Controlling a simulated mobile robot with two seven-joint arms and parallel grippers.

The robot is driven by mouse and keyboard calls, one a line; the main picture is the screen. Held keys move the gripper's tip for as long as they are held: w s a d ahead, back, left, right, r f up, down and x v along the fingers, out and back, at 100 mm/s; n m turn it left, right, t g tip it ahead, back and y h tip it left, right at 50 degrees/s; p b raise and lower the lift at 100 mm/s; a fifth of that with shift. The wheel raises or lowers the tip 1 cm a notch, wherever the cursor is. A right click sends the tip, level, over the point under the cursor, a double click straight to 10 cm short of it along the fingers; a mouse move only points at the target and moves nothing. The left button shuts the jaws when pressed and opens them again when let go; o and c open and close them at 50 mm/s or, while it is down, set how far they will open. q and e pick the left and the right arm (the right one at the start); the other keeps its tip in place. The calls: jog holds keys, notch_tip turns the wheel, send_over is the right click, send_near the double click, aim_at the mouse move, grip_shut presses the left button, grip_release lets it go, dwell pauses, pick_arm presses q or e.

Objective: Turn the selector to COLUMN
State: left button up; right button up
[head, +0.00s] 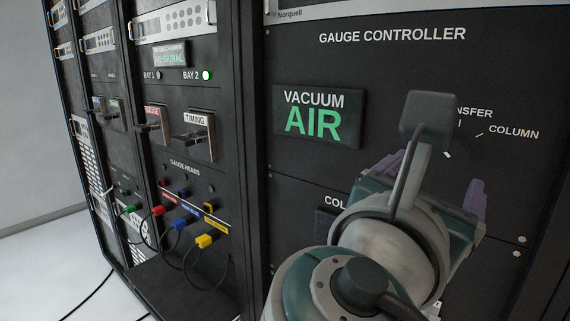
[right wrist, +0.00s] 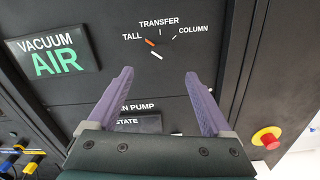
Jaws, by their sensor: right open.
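The selector (right wrist: 154,49) is a dark knob on the gauge controller panel, with an orange mark at its upper left, towards the TALL label (right wrist: 132,37). TRANSFER (right wrist: 159,22) is printed above it and COLUMN (right wrist: 193,29) to its upper right. In the head view my right arm hides most of the selector; the COLUMN label (head: 514,132) shows beside it. My right gripper (right wrist: 158,76) is open and empty, its purple fingers spread below the selector in the wrist view and apart from it. My left gripper is not in view.
A VACUUM AIR display (head: 318,117) is left of the selector. A red button on a yellow base (right wrist: 266,138) is at the lower right in the wrist view. Racks with coloured plugs (head: 205,240) and cables stand at the left, above a dark ledge (head: 180,289).

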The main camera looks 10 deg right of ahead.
aim_at(450, 156)
jog(key=p+x, duration=0.3)
jog(key=x, duration=0.5)
jog(key=shift+d+r, duration=0.2)
jog(key=shift+d, duration=0.15)
jog(key=shift+w+d+f, duration=0.15)
jog(key=shift+w+d, duration=0.3)
jog(key=c, duration=0.4)
grip_shut()
